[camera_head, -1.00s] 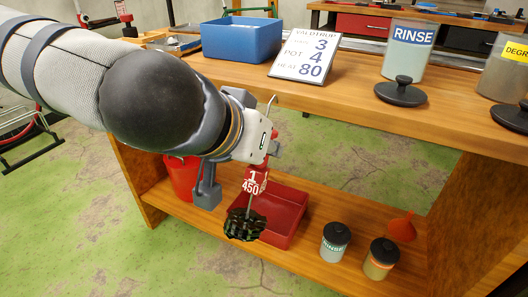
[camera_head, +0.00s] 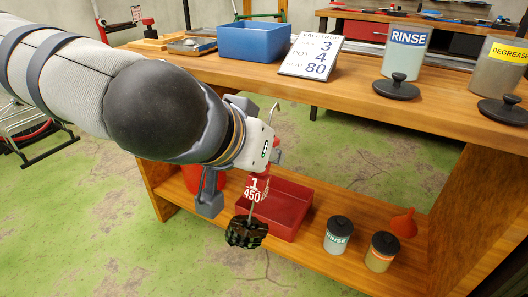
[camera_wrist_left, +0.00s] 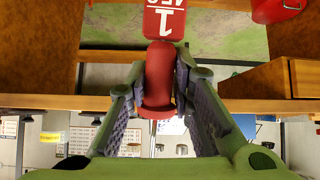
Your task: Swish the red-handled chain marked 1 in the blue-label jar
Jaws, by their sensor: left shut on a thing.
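My left gripper (camera_head: 268,158) is shut on the red handle (camera_wrist_left: 158,82). A dark chain (camera_head: 246,232) hangs in a bundle below it on a thin rod, in front of the workbench and below its top. The red tag (camera_head: 256,189) on it reads 1 and 450. The open RINSE jar (camera_head: 403,58) with the blue label stands on the bench top to the right, well apart from the chain. Its likely lid, a black knobbed disc (camera_head: 397,88), lies in front of it. My right gripper is not in view.
A yellow-label degreaser jar (camera_head: 494,75) stands right of the rinse jar, a black lid (camera_head: 504,108) before it. A number card (camera_head: 312,57) and blue bin (camera_head: 250,41) are further left. The lower shelf holds a red tray (camera_head: 284,226), small lidded jars (camera_head: 338,238) and an orange funnel (camera_head: 404,224).

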